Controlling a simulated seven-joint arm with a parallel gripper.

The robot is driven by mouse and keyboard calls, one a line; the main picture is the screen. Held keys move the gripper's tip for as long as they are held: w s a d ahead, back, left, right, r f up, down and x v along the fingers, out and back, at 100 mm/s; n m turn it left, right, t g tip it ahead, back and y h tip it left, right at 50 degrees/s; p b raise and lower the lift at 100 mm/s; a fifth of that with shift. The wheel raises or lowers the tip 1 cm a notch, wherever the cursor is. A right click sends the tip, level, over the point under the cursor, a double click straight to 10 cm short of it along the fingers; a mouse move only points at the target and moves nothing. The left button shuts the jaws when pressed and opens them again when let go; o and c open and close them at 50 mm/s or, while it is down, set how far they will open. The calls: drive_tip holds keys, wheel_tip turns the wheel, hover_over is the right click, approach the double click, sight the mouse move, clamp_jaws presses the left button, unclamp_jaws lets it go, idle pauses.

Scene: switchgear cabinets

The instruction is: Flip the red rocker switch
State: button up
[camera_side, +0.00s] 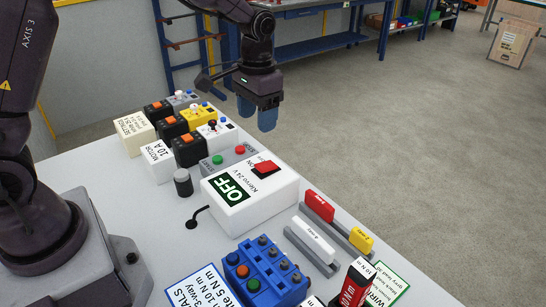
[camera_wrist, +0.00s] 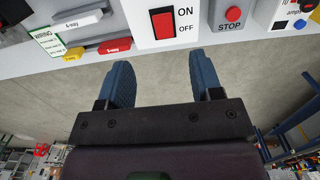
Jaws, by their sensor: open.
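The red rocker switch (camera_side: 265,168) sits on top of a white box (camera_side: 238,212) marked OFF on a dark green panel. In the wrist view the rocker (camera_wrist: 162,23) is in a black frame, with ON and OFF printed beside it. My gripper (camera_side: 257,112) points down, apart from the switch, near the bench's far edge in the side view. In the wrist view its two blue fingers (camera_wrist: 160,72) are spread and empty, with grey floor between them. The rocker lies above the gap between the fingers in that picture. Which way the rocker is tilted is unclear.
A grey box with a green button (camera_side: 217,159) and red STOP button (camera_side: 240,149) stands beside the white box. Several switch modules (camera_side: 188,150) stand farther along. Red (camera_side: 320,206) and yellow (camera_side: 361,240) connectors and a blue terminal block (camera_side: 265,275) are nearer the camera.

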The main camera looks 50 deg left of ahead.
approach(273, 163)
wheel_tip(273, 163, down, 8)
drive_tip(key=shift+s+f, duration=0.15)
drive_tip(key=shift+f, duration=0.05)
idle(0.4)
